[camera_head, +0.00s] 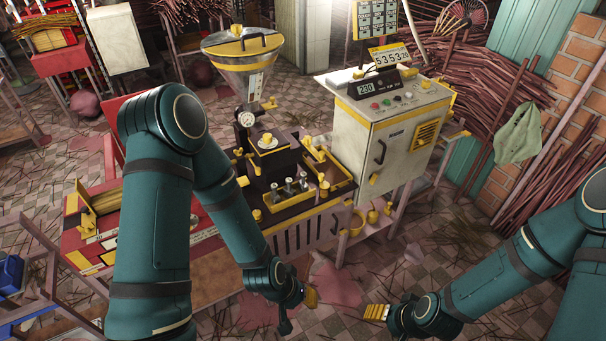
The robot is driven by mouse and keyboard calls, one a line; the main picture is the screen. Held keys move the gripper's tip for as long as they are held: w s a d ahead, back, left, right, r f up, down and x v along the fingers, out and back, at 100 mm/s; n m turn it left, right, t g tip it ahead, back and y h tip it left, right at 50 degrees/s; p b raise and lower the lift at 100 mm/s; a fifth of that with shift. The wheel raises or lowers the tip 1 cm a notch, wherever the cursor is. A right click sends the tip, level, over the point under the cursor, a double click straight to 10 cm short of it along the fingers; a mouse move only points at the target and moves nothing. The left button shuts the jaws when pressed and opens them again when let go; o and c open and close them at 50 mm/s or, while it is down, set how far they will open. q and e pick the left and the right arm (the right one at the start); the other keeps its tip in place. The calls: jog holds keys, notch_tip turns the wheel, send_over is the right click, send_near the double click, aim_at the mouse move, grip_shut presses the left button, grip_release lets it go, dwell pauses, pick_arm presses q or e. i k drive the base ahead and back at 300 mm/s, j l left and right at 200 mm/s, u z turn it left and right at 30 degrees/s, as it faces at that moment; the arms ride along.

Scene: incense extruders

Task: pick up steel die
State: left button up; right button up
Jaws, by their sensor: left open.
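Several small steel pieces (288,187) stand upright in a yellow-rimmed tray (322,196) at the front of the extruder bench; they look like dies, but I cannot tell them apart at this size. My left gripper (301,311) is open and empty, low in front of the bench, below and apart from the tray. My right gripper (376,312) is to its right, over the floor and well away from the steel pieces. Its yellow finger pads show, but its opening is unclear.
The extruder with its large hopper (242,54) and gauge rises behind the tray. A control cabinet (388,130) stands to the right. A red table (90,235) is at the left, partly behind my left arm. Twig bundles (490,90) line the right wall.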

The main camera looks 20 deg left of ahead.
aim_at(303, 187)
jog(key=i+j+u, duration=0.25)
jog(key=i, duration=0.15)
jog(key=i+u, duration=0.25)
jog(key=i, duration=0.15)
jog(key=i+u, duration=0.15)
jog(key=u, duration=0.25)
jog(key=i+u, duration=0.1)
jog(key=u, duration=0.3)
jog(key=i+l+u, duration=0.1)
jog(key=u, duration=0.3)
